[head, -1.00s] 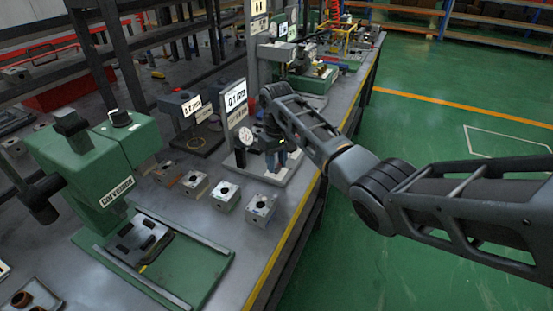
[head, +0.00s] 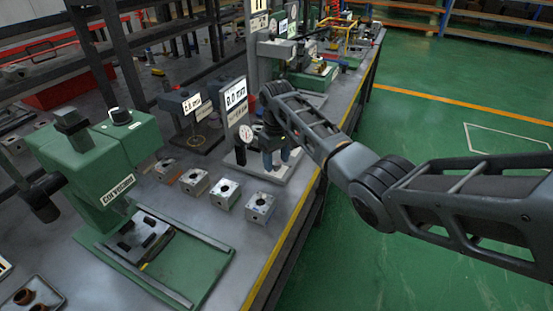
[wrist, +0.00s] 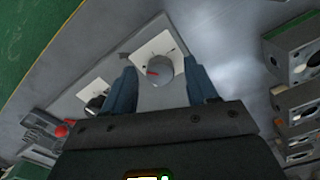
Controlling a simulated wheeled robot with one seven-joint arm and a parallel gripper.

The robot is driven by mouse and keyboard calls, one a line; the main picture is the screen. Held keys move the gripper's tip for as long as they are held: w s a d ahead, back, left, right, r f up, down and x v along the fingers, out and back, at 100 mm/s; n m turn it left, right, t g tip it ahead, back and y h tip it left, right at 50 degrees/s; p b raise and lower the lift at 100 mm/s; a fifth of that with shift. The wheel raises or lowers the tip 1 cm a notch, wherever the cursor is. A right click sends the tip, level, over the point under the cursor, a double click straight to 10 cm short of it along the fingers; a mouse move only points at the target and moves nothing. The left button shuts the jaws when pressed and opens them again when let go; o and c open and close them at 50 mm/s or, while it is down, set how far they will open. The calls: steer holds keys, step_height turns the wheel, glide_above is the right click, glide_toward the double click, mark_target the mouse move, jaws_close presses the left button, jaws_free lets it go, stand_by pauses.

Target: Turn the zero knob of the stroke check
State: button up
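The stroke check appears to be the pale-based station with an upright display (head: 235,96), which looks like 0.0 mm, and a round dial (head: 246,132). My gripper (head: 274,157) is over its base (head: 270,175), fingers pointing down. In the wrist view, a round grey knob (wrist: 158,71) with a red mark sits on a white square plate, between and just beyond the fingertips of my gripper (wrist: 161,75). The fingers are apart, with a gap on each side of the knob. Its label is too small to read. In the head view my gripper hides the knob.
A second knob (wrist: 96,103) and a red round part (wrist: 61,131) are left of the fingers in the wrist view. Metal valve blocks (head: 260,208) stand left of the station. A green press (head: 100,160) is at left. Open floor (head: 400,250) lies right of the bench.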

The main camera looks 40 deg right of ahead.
mark_target(276, 163)
step_height(276, 163, up, 8)
steer(key=shift+f+b, duration=0.1)
steer(key=shift+b, duration=0.25)
stand_by(0.4)
stand_by(0.4)
